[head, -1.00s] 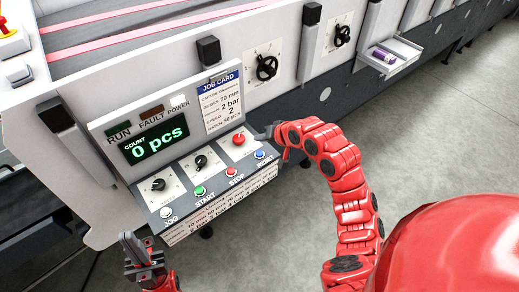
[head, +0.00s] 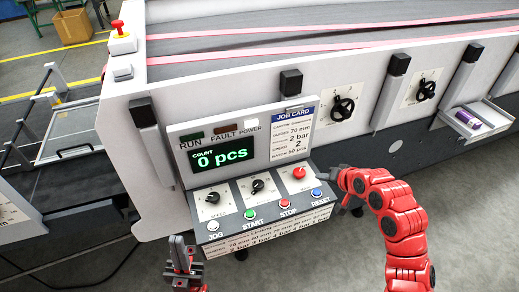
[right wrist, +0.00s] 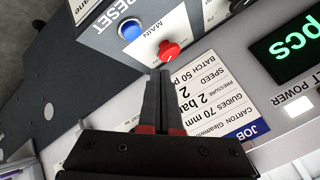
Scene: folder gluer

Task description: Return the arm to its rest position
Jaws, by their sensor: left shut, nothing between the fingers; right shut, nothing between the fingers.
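My red right arm reaches in from the right, and its gripper (head: 340,177) is near the right edge of the control panel (head: 262,210), beside the red knob (head: 299,173). In the right wrist view the right gripper (right wrist: 163,78) is shut and empty, its tips pointing toward the red knob (right wrist: 169,49); I cannot tell whether they touch it. The blue RESET button (right wrist: 131,30) lies just beyond. My left gripper (head: 178,245) is shut and empty, upright at the lower left, in front of the panel's left end.
The display (head: 224,157) reads 0 pcs, beside a job card (head: 292,130). A red emergency button (head: 118,27) stands at upper left. Grey floor is clear at lower right.

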